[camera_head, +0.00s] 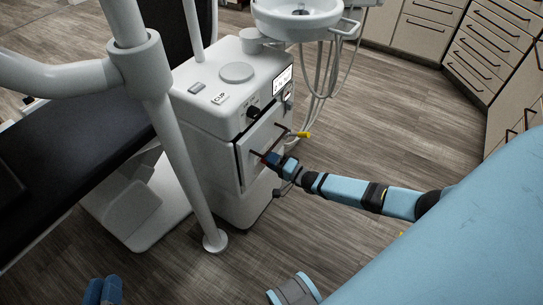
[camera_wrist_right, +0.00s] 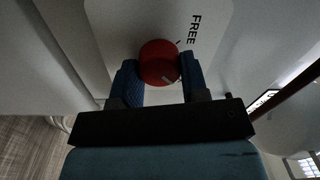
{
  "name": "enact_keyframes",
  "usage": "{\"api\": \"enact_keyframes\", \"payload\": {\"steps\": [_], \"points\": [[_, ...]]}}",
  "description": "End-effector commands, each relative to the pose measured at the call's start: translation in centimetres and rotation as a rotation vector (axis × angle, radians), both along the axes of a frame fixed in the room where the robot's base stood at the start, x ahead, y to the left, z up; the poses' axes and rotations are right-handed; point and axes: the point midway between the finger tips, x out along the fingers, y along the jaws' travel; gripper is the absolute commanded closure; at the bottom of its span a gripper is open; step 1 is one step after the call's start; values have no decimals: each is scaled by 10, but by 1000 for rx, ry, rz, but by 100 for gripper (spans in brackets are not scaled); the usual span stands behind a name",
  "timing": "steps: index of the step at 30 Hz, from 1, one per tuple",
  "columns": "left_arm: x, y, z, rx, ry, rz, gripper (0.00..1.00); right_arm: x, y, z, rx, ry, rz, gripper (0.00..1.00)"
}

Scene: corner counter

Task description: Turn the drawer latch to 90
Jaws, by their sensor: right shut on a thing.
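The drawer latch is a round red knob (camera_wrist_right: 158,62) on a pale panel in the right wrist view, with a light mark at its lower right. The word FREE (camera_wrist_right: 195,30) is printed beside it. My right gripper (camera_wrist_right: 160,70) is shut on the knob, one blue finger on each side. In the head view my right gripper (camera_head: 272,161) meets the drawer front (camera_head: 262,143) of the white dental unit (camera_head: 213,110) and largely hides the knob. Two blue fingers of my left gripper (camera_head: 103,290) show at the bottom left, away from the unit; their gap is unclear.
A white pole (camera_head: 183,170) and dark chair (camera_head: 85,150) stand left of the unit. A basin (camera_head: 300,15) with hanging hoses is behind it. A yellow-tipped piece (camera_head: 300,134) is near the drawer front. Cabinets (camera_head: 470,45) line the back right; floor between is clear.

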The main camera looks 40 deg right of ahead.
Motion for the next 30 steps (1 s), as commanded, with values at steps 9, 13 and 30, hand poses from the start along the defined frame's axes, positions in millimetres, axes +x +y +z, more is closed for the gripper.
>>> {"api": "enact_keyframes", "payload": {"steps": [9, 13, 30], "points": [[0, 0, 3, -3, -10, -2, 79, 0, 0, 0, 23, 9, 0, 83], [0, 0, 3, -3, -10, -2, 79, 0, 0, 0, 22, 9, 0, 83], [1, -1, 1, 2, -1, -2, 79, -5, -2, 0, 20, 9, 0, 34]]}}
